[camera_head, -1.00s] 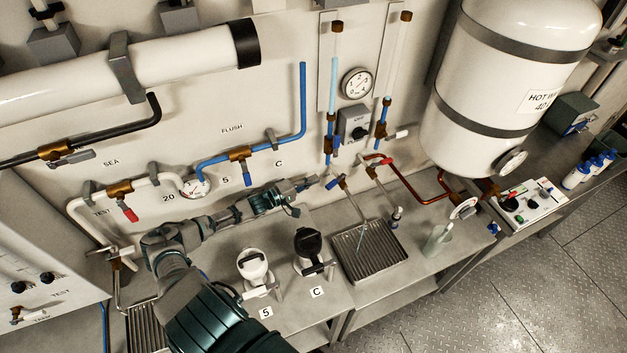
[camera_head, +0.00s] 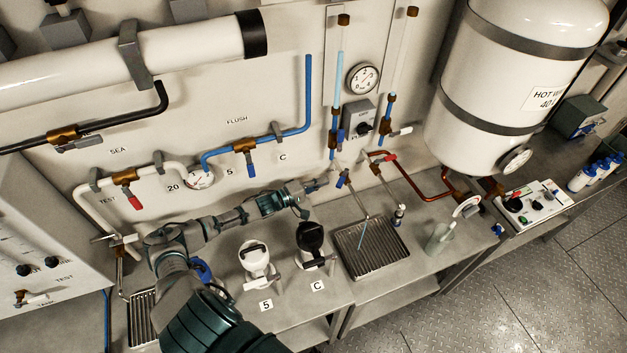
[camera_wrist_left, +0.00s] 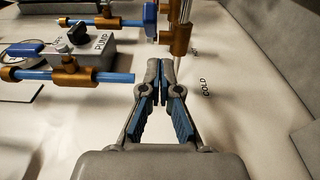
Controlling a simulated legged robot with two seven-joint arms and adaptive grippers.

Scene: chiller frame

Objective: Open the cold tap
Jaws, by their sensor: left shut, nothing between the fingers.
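The cold tap's blue handle (camera_head: 342,179) is on the wall piping, just right of my left gripper (camera_head: 322,184) in the head view. In the left wrist view, the blue handle (camera_wrist_left: 150,20) and a brass valve body (camera_wrist_left: 177,38) lie just beyond the fingertips, above the word COLD on the wall. My left gripper (camera_wrist_left: 161,70) is shut and empty. Contact with the handle cannot be told. A thin pale-blue streak (camera_head: 362,240), like water, runs from the spout below toward the grated tray (camera_head: 345,262). My right gripper is out of view.
A red-handled tap (camera_head: 388,157) and copper pipe (camera_head: 405,178) lie to the right, below the hot water tank (camera_head: 500,80). A pump switch box (camera_head: 358,118) is above.

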